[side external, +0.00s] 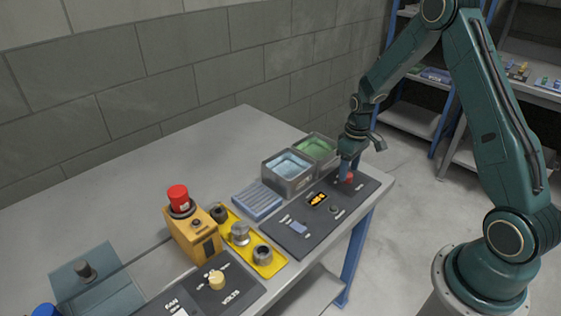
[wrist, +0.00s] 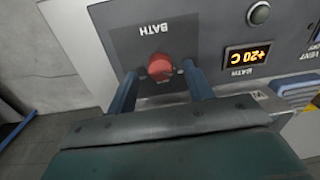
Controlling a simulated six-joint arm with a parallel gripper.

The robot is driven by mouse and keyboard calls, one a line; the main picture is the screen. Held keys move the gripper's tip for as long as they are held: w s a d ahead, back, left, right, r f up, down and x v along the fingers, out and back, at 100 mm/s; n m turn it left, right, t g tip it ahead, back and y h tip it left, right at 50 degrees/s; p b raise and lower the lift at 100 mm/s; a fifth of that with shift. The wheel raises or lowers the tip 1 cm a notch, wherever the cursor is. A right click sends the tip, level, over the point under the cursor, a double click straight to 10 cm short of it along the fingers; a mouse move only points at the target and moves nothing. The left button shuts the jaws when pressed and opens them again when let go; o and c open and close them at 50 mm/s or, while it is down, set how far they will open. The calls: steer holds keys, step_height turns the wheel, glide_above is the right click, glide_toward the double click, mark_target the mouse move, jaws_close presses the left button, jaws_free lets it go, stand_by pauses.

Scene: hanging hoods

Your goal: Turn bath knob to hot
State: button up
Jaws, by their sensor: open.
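The bath knob is a red knob (wrist: 160,68) on a dark panel (wrist: 205,22), under the label BATH, which appears upside down in the wrist view. In the side view the red knob (side external: 348,177) sits near the panel's right end. My gripper (wrist: 168,78) is open, with one blue finger on each side of the knob. I cannot tell whether the fingers touch it. In the side view my gripper (side external: 345,172) points down over the knob and partly hides it. A display (wrist: 247,57) next to it reads +20 C.
Two bins, one with blue liquid (side external: 288,165) and one with green (side external: 315,148), stand close behind the gripper. A yellow tray (side external: 262,258) and an orange box with a red button (side external: 178,196) lie further left.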

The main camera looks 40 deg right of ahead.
steer(key=shift+f, duration=0.65)
steer(key=c, duration=1)
steer(key=shift+o, duration=0.2)
